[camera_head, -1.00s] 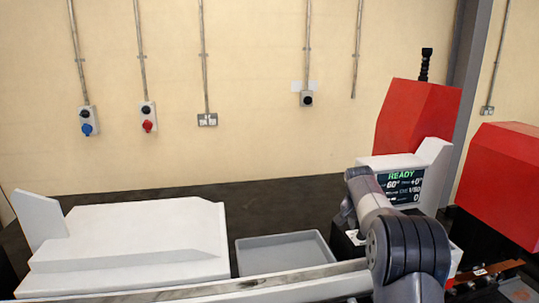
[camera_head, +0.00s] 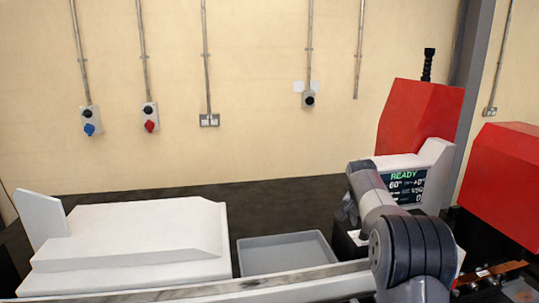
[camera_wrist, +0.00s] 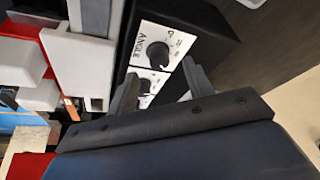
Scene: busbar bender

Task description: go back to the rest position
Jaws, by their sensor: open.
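In the wrist view my gripper (camera_wrist: 160,92) is open, with its two dark fingers apart and nothing visible between them. Behind the fingers is a black control box (camera_wrist: 205,35) with a white panel marked ANGLE and a black knob (camera_wrist: 158,54). A second white panel with a smaller knob (camera_wrist: 146,86) shows partly between the fingers. I cannot tell how far the fingertips are from the box. In the head view my arm stands in front of the machine's display (camera_head: 403,186), which reads READY; my gripper is hidden there.
A grey tray (camera_head: 288,238) lies left of my arm, beside a white machine cover (camera_head: 135,235). A long metal bar (camera_head: 200,290) runs across the front. Red housings (camera_head: 420,115) stand at right. The wall behind carries switches and conduits.

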